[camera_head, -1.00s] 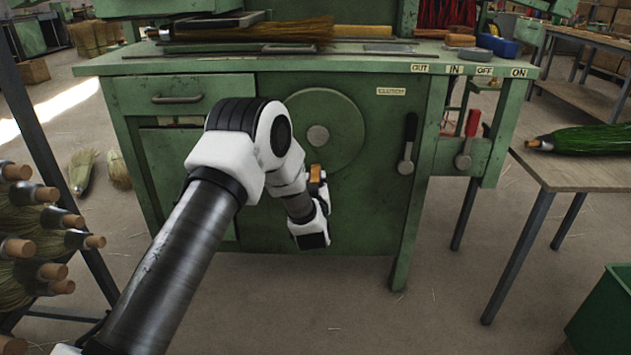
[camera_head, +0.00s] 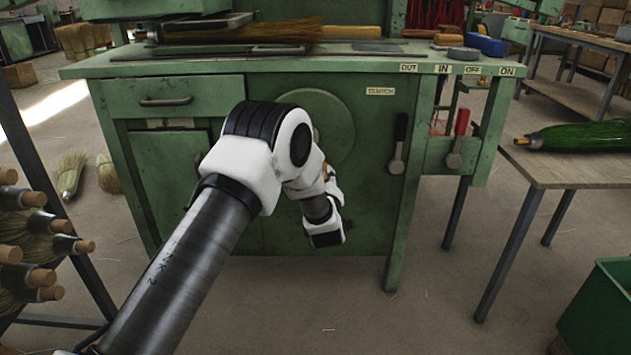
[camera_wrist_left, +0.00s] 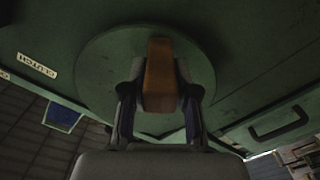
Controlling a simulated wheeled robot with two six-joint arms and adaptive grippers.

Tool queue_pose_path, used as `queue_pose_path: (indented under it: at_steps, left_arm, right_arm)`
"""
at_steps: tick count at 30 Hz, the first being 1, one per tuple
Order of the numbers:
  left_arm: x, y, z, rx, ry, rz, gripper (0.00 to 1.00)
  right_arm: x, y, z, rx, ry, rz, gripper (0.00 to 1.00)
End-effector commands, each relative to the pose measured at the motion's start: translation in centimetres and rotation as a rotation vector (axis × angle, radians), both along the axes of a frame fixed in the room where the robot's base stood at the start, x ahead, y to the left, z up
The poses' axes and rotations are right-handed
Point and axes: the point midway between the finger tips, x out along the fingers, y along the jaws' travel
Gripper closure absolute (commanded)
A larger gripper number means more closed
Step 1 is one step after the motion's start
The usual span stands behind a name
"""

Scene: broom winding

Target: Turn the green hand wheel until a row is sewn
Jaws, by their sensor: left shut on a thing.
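The round green hand wheel (camera_head: 330,115) is on the front of the green machine (camera_head: 375,210), partly hidden behind my left arm. Its wooden handle (camera_wrist_left: 160,75) is at the wheel's lower part and stands between the fingers of my left gripper (camera_wrist_left: 160,88). In the head view my left gripper (camera_head: 334,190) is low at the wheel, its fingers mostly hidden by the wrist. The gripper is shut on the handle. A straw broom (camera_head: 240,33) lies on the machine's top; its stitching cannot be made out. My right gripper is out of view.
A black-handled clutch lever (camera_head: 400,140) and a red-handled lever (camera_head: 459,135) are right of the wheel. A rack of brooms (camera_head: 35,250) is at left. A side table (camera_head: 575,170) holds a green broom (camera_head: 585,136); a green bin (camera_head: 605,305) is at lower right.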

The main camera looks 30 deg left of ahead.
Motion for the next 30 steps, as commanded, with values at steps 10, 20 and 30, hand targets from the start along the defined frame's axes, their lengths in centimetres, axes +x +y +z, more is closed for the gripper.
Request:
queue_pose_path:
  at_steps: [10, 20, 30]
  left_arm:
    - [1.4, -2.3, 2.1, -0.277, -0.173, -0.002, 1.00]
    - [2.3, -3.7, 4.6, -0.542, -0.336, -0.002, 1.00]
    - [2.7, -4.4, 6.8, -0.767, -0.471, -0.002, 1.00]
  right_arm:
    - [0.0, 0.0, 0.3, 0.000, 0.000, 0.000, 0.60]
    - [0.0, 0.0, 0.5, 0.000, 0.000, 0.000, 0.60]
    - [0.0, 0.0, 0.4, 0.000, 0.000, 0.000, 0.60]
